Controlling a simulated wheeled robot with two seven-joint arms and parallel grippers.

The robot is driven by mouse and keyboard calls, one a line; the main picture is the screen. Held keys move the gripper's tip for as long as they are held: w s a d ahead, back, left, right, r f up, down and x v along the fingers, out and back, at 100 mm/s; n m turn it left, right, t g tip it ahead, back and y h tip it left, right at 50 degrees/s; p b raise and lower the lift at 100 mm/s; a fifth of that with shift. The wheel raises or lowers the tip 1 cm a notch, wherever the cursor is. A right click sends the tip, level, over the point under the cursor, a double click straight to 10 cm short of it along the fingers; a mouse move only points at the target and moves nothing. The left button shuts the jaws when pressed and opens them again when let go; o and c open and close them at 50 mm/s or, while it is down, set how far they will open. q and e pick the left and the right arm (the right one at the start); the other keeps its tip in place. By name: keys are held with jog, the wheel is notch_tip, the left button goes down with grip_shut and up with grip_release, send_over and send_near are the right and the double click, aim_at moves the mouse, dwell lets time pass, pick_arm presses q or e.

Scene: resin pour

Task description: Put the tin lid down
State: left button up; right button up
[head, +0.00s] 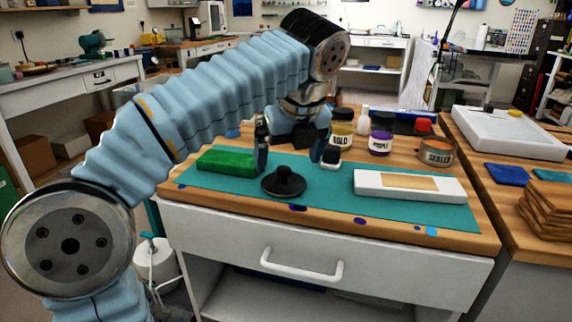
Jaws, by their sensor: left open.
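The tin lid, a dark round disc with a knob on top (284,182), lies on the teal mat (325,190) near its front edge. My left gripper (295,160) is over the mat, just behind and above the lid. Its two fingers are wide apart, with nothing seen between them, and are clear of the lid. A round tin labelled sealer (437,154) stands behind the mat at the right, its top uncovered. My right gripper is not in view.
A green block (226,161) lies left of the gripper. A white mould with a tan inset (411,186) lies at the mat's right. A gold jar (341,131) and a purple jar (381,138) stand behind. The mat between lid and mould is clear.

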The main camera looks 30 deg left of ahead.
pick_arm(q)
jog(key=p+v, duration=0.1)
jog(key=v, duration=0.5)
jog(key=shift+r+p, duration=0.3)
jog(key=shift+s+d, duration=0.1)
jog(key=shift+s, duration=0.05)
